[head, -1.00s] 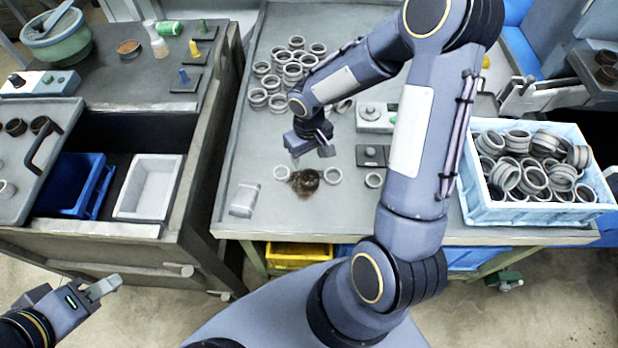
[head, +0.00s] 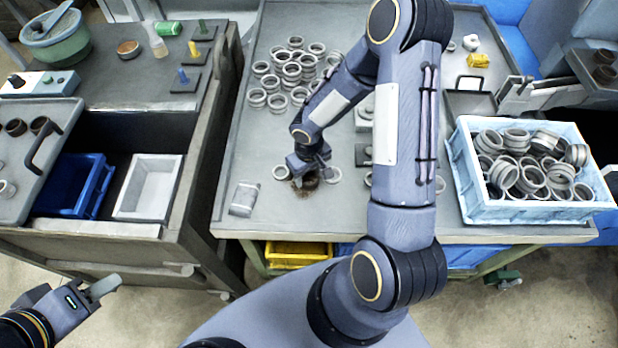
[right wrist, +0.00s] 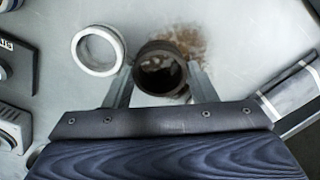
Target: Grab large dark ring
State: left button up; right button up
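The large dark ring (head: 306,181) sits on a brown stain on the grey table, just below my right gripper (head: 310,172) in the head view. In the right wrist view the dark ring (right wrist: 160,70) lies between the two fingers of the right gripper (right wrist: 158,84). The fingers are apart, one on each side of the ring, and I cannot tell whether they touch it. My left gripper (head: 100,288) is at the lower left of the head view, away from the table and empty; its fingertips lie close together and their gap is unclear.
A metal block (head: 244,199) lies left. Many rings fill a blue crate (head: 530,213) at right.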

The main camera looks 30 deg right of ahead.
jog(key=c, duration=0.4)
jog(key=shift+o, duration=0.2)
jog(key=shift+r, duration=0.1)
